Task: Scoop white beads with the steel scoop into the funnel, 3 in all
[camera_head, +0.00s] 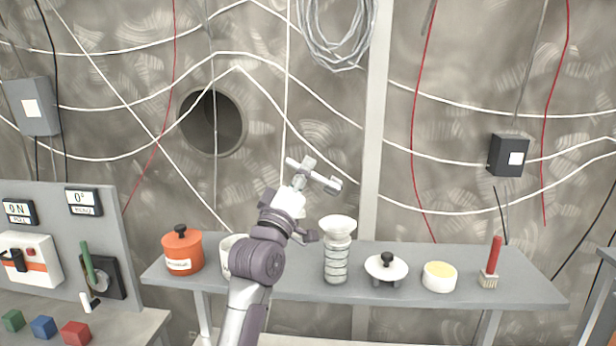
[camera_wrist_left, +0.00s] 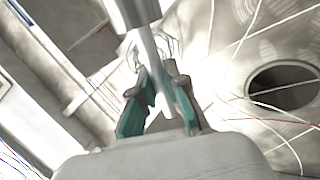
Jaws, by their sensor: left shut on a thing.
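My left gripper (camera_head: 300,184) is raised above the shelf, in front of the wall. It is shut on a steel rod-like piece, which looks like the scoop (camera_head: 326,183). In the left wrist view the teal finger pads (camera_wrist_left: 160,105) close around a steel rod (camera_wrist_left: 152,55). I cannot tell whether the scoop holds beads. The white funnel (camera_head: 337,225) sits upright on a clear ribbed container (camera_head: 336,262), right of my forearm. A white container (camera_head: 226,252) is mostly hidden behind my arm; its contents do not show. My right gripper is not in view.
The grey shelf (camera_head: 520,287) also holds an orange lidded pot (camera_head: 183,256), a white lidded dish (camera_head: 386,268), a white bowl with yellow contents (camera_head: 439,277) and a red-handled brush (camera_head: 492,262). A control panel (camera_head: 135,215) stands left. Cables cross the wall.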

